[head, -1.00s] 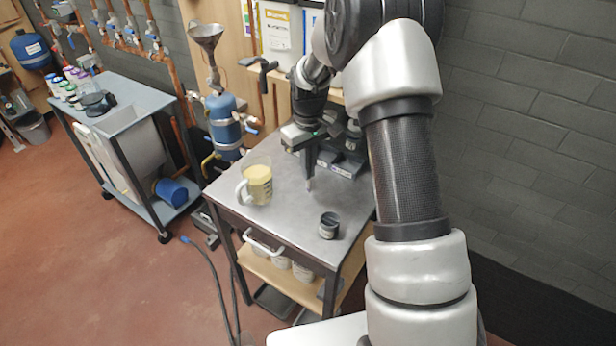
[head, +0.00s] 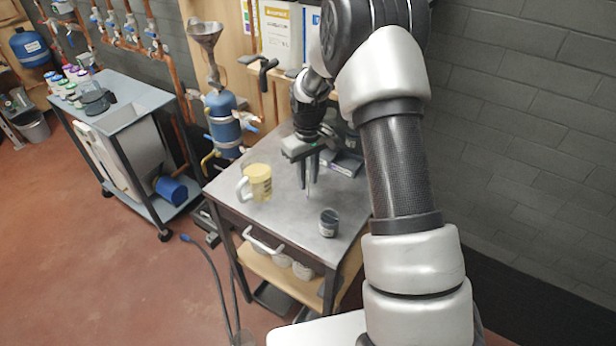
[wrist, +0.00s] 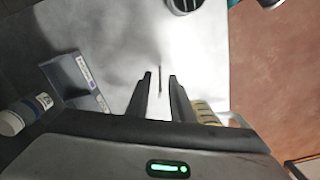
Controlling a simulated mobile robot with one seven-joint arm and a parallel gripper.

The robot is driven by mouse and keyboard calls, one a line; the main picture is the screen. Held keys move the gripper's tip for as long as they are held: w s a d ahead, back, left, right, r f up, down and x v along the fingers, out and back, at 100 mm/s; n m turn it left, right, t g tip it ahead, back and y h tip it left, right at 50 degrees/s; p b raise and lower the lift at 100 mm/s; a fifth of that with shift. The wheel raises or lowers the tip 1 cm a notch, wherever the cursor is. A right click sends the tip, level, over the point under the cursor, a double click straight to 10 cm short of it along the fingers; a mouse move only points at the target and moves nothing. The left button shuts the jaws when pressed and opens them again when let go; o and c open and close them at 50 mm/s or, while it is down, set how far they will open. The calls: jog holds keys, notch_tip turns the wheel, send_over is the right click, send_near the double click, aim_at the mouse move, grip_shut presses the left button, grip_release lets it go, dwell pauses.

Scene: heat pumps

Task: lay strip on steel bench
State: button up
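The strip (head: 310,190) is a thin pale sliver below and between my fingertips, just over or touching the steel bench (head: 276,212); I cannot tell which. My gripper (head: 309,180) points down above the middle of the bench. In the wrist view, my gripper (wrist: 161,84) has its two fingers apart. The strip (wrist: 160,79) shows there as a narrow dark line between them, with a gap on each side. It looks edge-on rather than lying flat.
A measuring jug of yellow liquid (head: 259,183) stands left of my gripper. A small dark pot (head: 328,223) stands near the front right. A dark device (head: 345,163) lies behind. Bare steel lies between jug and pot.

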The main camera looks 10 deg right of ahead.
notch_tip(320, 180, up, 12)
jog(key=shift+r, duration=0.2)
jog(key=shift+s+a, duration=0.1)
dwell(0.6)
